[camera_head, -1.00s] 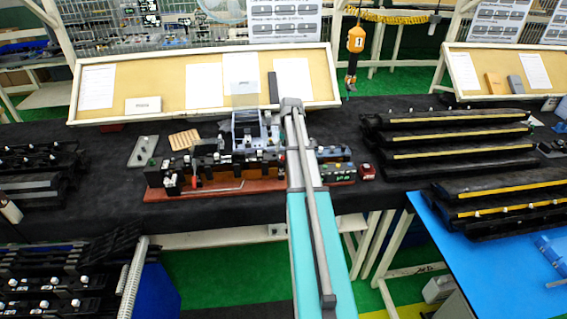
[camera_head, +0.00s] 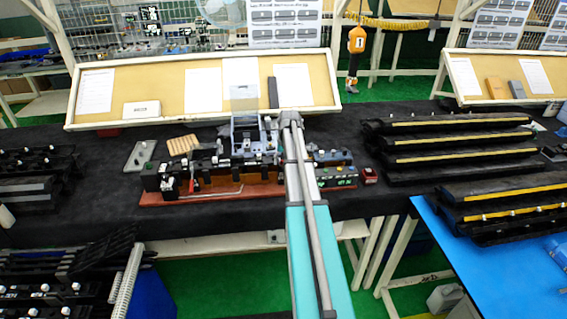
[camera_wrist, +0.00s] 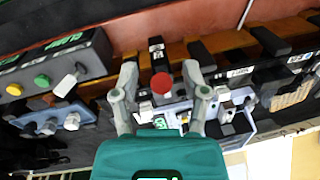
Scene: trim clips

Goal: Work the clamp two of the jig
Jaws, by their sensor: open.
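The jig (camera_head: 215,190) is a long black fixture on a red-brown base, lying across the dark bench in the head view. My arm reaches over its right half and hides part of it. In the wrist view the jig fills the upper part, with black clamp levers, white labels and a brown rail (camera_wrist: 205,44). My gripper (camera_wrist: 158,72) is open, its two grey fingers on either side of a red round knob (camera_wrist: 161,83). I see no finger closed on it. Which lever is clamp two I cannot tell from the small labels.
A control box (camera_wrist: 50,70) with green and yellow buttons and a toggle stands at the left in the wrist view. A clear upright cover (camera_head: 245,130) stands behind the jig. Stacked black rails (camera_head: 450,140) lie to the right. Bare bench (camera_head: 95,205) lies left of the jig.

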